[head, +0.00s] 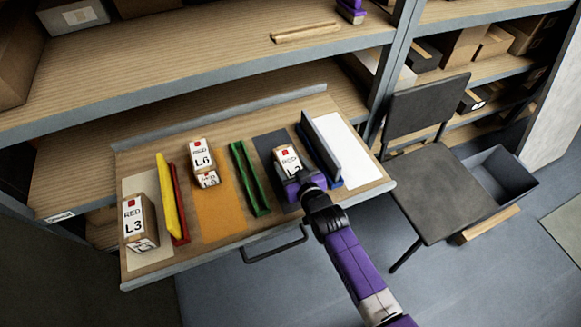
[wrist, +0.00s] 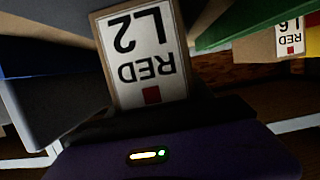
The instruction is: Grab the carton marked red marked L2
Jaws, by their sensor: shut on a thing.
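The carton marked RED L2 (head: 287,158) is on or just above the dark panel at the right of the tray-like table; I cannot tell if it touches. Its white label with a red square fills the top middle of the wrist view (wrist: 142,50), upside down. My purple gripper (head: 300,183) is shut on this carton from the front. In the wrist view, the gripper's dark jaw part (wrist: 155,118) meets the carton's label end. The gripper hides the carton's lower part in the head view.
Cartons marked RED L6 (head: 201,158) and RED L3 (head: 136,218) stand to the left. Green (head: 246,180), yellow (head: 168,195), red (head: 179,205) and blue-grey (head: 321,148) dividers stand between panels. A black chair (head: 430,185) is close at right; shelving rises behind.

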